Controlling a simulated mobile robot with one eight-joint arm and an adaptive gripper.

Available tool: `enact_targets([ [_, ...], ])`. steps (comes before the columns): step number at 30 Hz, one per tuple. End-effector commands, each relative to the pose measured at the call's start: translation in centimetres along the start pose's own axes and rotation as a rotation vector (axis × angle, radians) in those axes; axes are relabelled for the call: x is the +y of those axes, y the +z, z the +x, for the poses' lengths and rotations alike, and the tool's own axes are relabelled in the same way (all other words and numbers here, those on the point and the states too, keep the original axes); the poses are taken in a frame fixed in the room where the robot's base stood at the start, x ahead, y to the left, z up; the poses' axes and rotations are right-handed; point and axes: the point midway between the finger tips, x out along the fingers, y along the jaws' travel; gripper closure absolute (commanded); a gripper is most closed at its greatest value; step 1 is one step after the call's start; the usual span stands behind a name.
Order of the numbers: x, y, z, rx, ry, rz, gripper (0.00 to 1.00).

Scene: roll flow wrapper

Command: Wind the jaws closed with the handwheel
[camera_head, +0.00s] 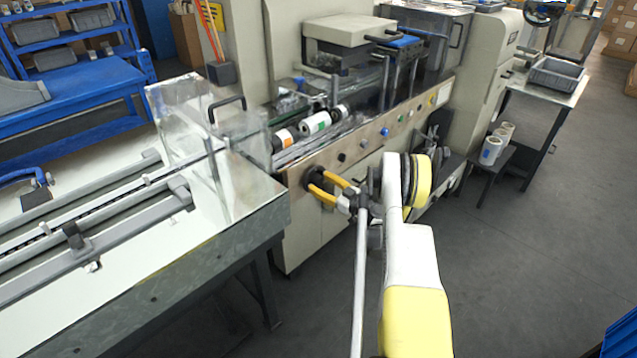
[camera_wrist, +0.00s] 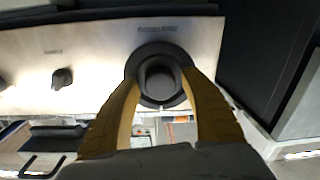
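A black round handwheel (camera_wrist: 160,78) with a raised hub sits on the pale metal front panel in the wrist view. It is dark and small on the machine's left front in the head view, partly hidden by my fingers. My gripper (camera_head: 316,186) is at the handwheel, with its yellow fingers spread to either side. In the wrist view my gripper (camera_wrist: 163,85) has one fingertip at the left of the hub and one at the right. Whether they press on it cannot be told. The jaws cannot be made out clearly in either view.
Small knobs and coloured buttons (camera_head: 384,131) line the panel to the right. Rollers (camera_head: 315,123) lie above it. A conveyor table (camera_head: 262,215) with clear guards stands close on the left. Open floor (camera_head: 530,230) lies to the right.

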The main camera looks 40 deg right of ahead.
Motion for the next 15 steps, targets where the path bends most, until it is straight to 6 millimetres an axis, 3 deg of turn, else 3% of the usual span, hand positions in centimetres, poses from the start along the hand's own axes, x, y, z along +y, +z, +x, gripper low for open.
enact_targets([
  [1,-0.01,0.00,0.02,0.000,0.000,0.000,0.66],
  [3,-0.01,0.00,0.02,0.000,0.000,0.000,0.87],
  [4,-0.01,0.00,0.02,0.000,0.000,0.000,0.93],
  [15,0.00,-0.01,0.04,0.001,0.000,0.023,0.94],
])
